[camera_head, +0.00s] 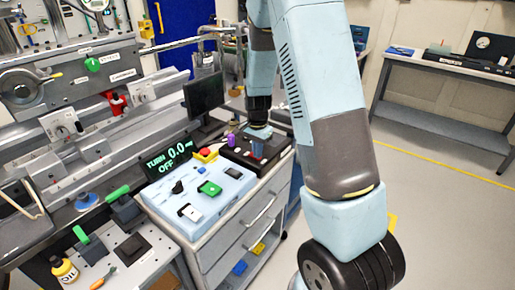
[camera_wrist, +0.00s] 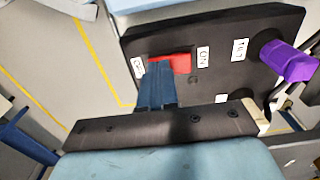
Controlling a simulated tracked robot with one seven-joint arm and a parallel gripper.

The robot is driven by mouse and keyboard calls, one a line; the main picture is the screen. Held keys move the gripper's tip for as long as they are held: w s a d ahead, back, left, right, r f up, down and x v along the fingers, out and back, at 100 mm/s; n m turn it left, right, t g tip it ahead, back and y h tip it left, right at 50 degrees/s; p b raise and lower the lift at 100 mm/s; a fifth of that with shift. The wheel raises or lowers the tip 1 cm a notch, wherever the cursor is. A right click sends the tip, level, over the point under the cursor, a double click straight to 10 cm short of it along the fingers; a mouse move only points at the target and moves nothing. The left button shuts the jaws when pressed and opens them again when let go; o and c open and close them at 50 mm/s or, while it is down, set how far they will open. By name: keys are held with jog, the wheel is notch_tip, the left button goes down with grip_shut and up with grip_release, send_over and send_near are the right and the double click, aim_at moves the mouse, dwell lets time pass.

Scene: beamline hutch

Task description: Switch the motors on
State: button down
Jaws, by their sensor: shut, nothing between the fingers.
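A black control box (camera_head: 240,157) sits on the far end of the grey cabinet top. In the wrist view the box (camera_wrist: 225,85) carries a red switch (camera_wrist: 182,63) with small white labels at its left and right; one seems to read ON. My gripper (camera_wrist: 158,68) is shut and empty, its blue fingertips over the left part of the red switch, hiding some of it. Whether they touch it I cannot tell. In the head view my gripper (camera_head: 258,147) points down at the box. A purple knob (camera_wrist: 288,62) stands on the box, right of the switch.
A display reading "TURN 0.0 OFF" (camera_head: 169,160), a pale blue panel (camera_head: 215,203) with green, black and white controls, and a red button on yellow (camera_head: 205,154) stand nearby. A monitor (camera_head: 204,92) is behind. Floor at right is open before a grey table (camera_head: 440,122).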

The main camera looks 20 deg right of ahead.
jog(key=shift+s+f, duration=0.1)
jog(key=shift+f, duration=0.05)
dwell(0.5)
jog(key=shift+w+a+r, duration=0.3)
jog(key=shift+w+a, duration=0.1)
jog(key=shift+w, duration=0.3)
notch_tip(320, 180, up, 14)
dwell(0.5)
